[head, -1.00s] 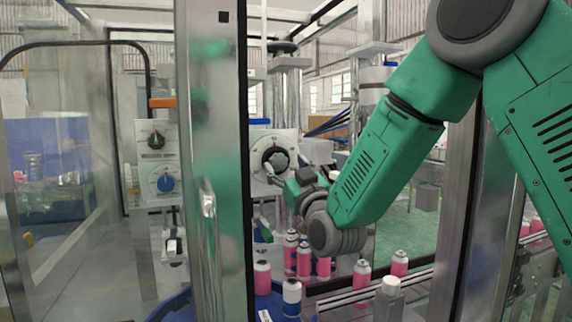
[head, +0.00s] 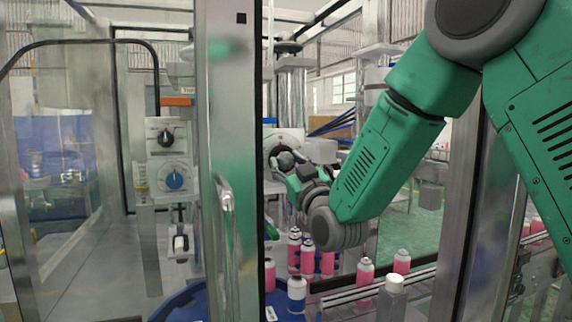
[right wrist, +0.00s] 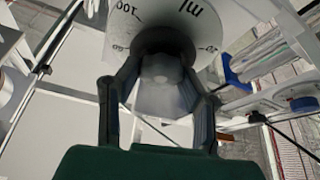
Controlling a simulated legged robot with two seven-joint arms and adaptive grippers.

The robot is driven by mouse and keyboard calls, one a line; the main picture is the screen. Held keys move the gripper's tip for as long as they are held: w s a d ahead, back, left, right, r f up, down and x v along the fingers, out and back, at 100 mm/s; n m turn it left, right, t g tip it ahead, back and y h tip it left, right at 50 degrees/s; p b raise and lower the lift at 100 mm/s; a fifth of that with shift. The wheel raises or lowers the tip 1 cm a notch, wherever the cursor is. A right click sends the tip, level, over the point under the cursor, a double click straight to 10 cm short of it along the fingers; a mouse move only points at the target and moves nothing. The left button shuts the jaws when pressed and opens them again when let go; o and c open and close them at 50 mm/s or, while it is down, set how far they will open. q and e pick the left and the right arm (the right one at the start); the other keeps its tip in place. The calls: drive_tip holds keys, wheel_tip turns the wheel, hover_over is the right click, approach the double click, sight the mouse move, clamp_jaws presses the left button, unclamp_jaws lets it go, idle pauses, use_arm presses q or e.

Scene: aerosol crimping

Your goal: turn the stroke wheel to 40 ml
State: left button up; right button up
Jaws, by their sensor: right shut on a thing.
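The stroke wheel (head: 286,160) is a dark round knob on a pale panel, left of my right forearm in the head view and partly covered by my gripper. In the right wrist view its grey knob (right wrist: 162,88) stands out from a white dial (right wrist: 207,32) marked "ml" and "100". The 40 mark and any pointer cannot be made out. My right gripper (head: 288,172) is at the wheel. In the right wrist view its dark fingers (right wrist: 160,72) stand on both sides of the knob, shut on it. My left gripper is not in view.
A steel door frame (head: 232,120) with a handle (head: 227,230) stands left of the wheel. Beyond it are a black knob (head: 166,138) and a blue knob (head: 175,180). Several pink bottles (head: 365,274) stand below my right arm, by a conveyor rail (head: 345,294).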

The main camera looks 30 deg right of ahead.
drive_tip(key=shift+f+n+y, duration=0.4)
drive_tip(key=shift+n+y, duration=0.2)
drive_tip(key=shift+n, duration=0.3)
drive_tip(key=n+y+b, duration=0.1)
drive_tip(key=n, duration=0.2)
drive_tip(key=shift+n+g+y, duration=0.3)
drive_tip(key=shift+n+y, duration=0.6)
drive_tip(key=shift+n, duration=0.6)
drive_tip(key=n+g+y, duration=0.1)
drive_tip(key=n, duration=0.2)
drive_tip(key=n+g+b, duration=0.1)
drive_tip(key=n, duration=0.2)
drive_tip(key=shift+y, duration=0.4)
drive_tip(key=shift+n+g, duration=0.3)
drive_tip(key=o, duration=1.1)
drive_tip(key=shift+o, duration=0.2)
drive_tip(key=shift+d+r, duration=0.1)
